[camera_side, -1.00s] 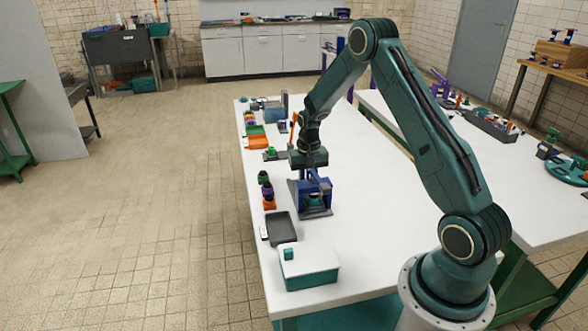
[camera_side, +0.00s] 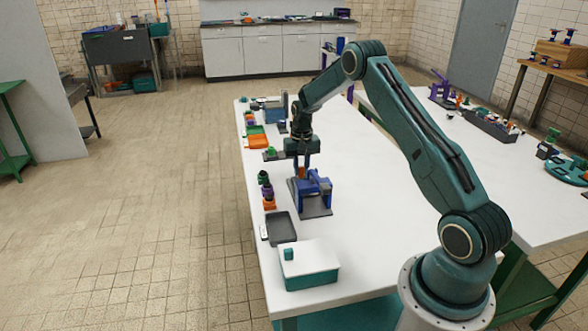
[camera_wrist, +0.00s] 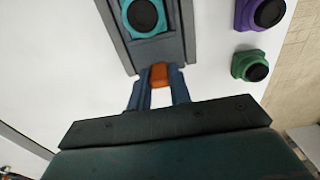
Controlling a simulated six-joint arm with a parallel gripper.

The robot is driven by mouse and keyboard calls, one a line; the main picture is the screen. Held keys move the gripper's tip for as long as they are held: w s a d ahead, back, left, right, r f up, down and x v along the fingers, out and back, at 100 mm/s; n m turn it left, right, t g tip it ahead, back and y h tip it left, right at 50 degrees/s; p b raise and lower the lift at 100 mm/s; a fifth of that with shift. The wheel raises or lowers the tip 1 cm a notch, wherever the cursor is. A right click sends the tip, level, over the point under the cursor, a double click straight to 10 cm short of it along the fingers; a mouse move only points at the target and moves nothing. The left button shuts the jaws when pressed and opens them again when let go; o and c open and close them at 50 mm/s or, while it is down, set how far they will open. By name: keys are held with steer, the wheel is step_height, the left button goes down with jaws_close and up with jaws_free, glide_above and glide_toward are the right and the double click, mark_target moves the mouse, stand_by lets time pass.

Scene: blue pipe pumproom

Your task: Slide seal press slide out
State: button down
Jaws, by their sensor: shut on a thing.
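The blue seal press (camera_side: 316,188) stands on the white table on a dark grey base. My gripper (camera_side: 303,168) is low at the press's far left side. In the wrist view, my gripper's blue fingers (camera_wrist: 161,95) are shut on an orange handle (camera_wrist: 160,76) at the near end of the slide. Just beyond the handle, a teal piece with a black round centre (camera_wrist: 143,15) sits within the grey channel (camera_wrist: 115,38). The side view does not show clearly how far out the slide is.
A green block (camera_wrist: 250,65) and a purple block (camera_wrist: 262,12) with black round tops stand right of the channel in the wrist view. A dark tray (camera_side: 282,230) and a teal box (camera_side: 308,270) are in front of the press. The table right of the press is clear.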

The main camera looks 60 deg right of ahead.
steer(key=shift+w+d, duration=0.8)
steer(key=shift+w, duration=0.05)
steer(key=c, duration=1.3)
jaws_free()
steer(key=shift+r, duration=0.2)
step_height(320, 180, up, 14)
steer(key=shift+f, duration=0.25)
